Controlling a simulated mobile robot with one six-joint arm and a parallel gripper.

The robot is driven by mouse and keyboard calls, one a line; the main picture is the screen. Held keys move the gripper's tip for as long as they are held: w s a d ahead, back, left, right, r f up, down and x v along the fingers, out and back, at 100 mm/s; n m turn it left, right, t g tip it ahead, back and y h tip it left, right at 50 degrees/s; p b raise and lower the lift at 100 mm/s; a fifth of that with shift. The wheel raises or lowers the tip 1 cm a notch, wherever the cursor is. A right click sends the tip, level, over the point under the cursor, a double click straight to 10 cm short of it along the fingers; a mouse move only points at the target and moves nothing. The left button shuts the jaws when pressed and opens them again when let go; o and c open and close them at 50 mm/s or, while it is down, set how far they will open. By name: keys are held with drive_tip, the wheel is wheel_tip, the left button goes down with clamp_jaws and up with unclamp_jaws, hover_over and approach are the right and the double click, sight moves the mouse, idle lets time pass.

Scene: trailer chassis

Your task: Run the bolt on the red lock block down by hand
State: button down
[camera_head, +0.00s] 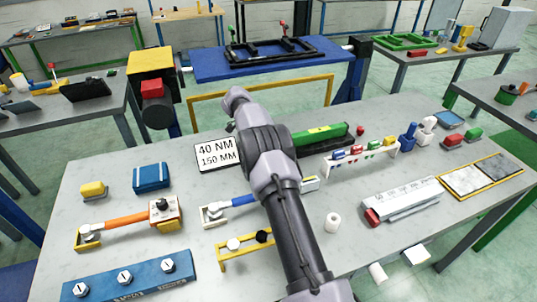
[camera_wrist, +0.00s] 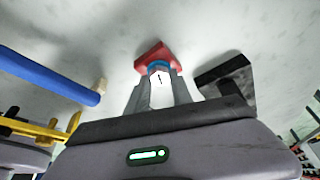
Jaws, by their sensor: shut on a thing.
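In the wrist view, the red lock block (camera_wrist: 149,51) sits just beyond my fingertips. A blue collar (camera_wrist: 158,66) shows against its near side. The bolt (camera_wrist: 160,88), with a pale head bearing a small dark mark, lies between the two grey fingers. My gripper (camera_wrist: 161,80) is shut on this bolt. How far the bolt is threaded in cannot be seen. In the head view my arm covers the block, the bolt and my fingers.
An orange-handled wrench (camera_head: 128,219) lies left.

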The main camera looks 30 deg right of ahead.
drive_tip(key=shift+w+d+r+m+y+p, duration=0.15)
drive_tip(key=shift+m+p, duration=0.15)
drive_tip(key=shift+m, duration=0.15)
drive_tip(key=shift+a+r+m+y+p, duration=0.15)
drive_tip(key=shift+m+p, duration=0.1)
drive_tip(key=shift+m, duration=0.2)
drive_tip(key=shift+d+f+m, duration=0.1)
drive_tip(key=shift+f+m, duration=0.05)
drive_tip(key=shift+m, duration=0.15)
drive_tip(key=c, duration=1.1)
unclamp_jaws()
